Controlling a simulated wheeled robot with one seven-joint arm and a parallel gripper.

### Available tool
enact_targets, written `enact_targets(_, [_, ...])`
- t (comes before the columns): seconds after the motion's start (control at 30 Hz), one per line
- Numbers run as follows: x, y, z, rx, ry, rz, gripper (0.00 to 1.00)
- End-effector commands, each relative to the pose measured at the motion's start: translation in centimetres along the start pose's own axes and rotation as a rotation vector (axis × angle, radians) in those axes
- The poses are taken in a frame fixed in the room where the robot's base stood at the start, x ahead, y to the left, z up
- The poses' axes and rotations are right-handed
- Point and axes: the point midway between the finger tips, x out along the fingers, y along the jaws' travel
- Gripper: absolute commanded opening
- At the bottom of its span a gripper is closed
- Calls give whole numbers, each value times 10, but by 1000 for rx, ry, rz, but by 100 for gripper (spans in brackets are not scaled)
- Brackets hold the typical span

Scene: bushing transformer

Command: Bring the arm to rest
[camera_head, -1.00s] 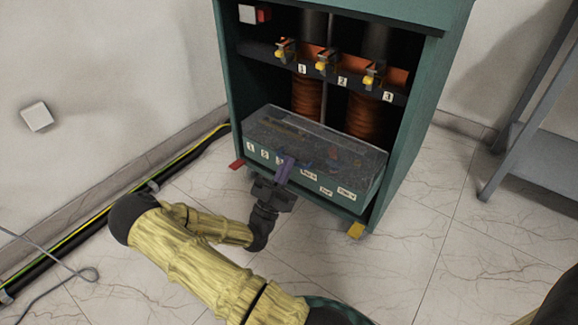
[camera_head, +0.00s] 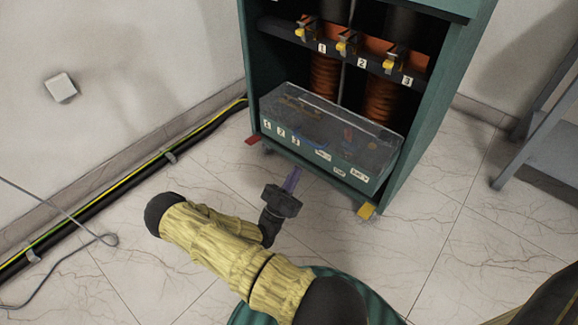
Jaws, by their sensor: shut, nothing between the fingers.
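My gripper (camera_head: 291,180) is shut and empty, its purple fingers close together. It is in front of the green transformer cabinet (camera_head: 440,125), over the tiled floor and apart from the box. My arm (camera_head: 215,240), in a yellow sleeve, is bent low in the lower middle of the view. The box (camera_head: 335,162) with a clear lid sits in the bottom of the cabinet, with small labels along its front. Things inside it show dimly through the lid.
Orange coils (camera_head: 381,100) and numbered terminals stand inside the cabinet. Cables (camera_head: 125,180) run along the left wall, with a thin grey wire (camera_head: 75,222) on the floor. A grey metal frame (camera_head: 535,150) stands at the right. Floor is clear between the cables and cabinet.

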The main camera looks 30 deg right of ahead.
Motion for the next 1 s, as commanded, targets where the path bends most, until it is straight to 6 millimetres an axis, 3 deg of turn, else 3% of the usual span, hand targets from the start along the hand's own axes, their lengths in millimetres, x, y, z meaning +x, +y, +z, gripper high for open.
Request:
enact_targets(0.37, [9,-2,2,2,-65,15,0])
enact_targets(0.6, [35,-19,21,15,-442,51,0])
enact_targets(0.73, [39,-34,28,30,-690,43,0])
enact_targets(0.87, [36,-52,24,50,-926,4,0])
enact_targets(1.0, [30,-73,8,72,-1163,-70,0])
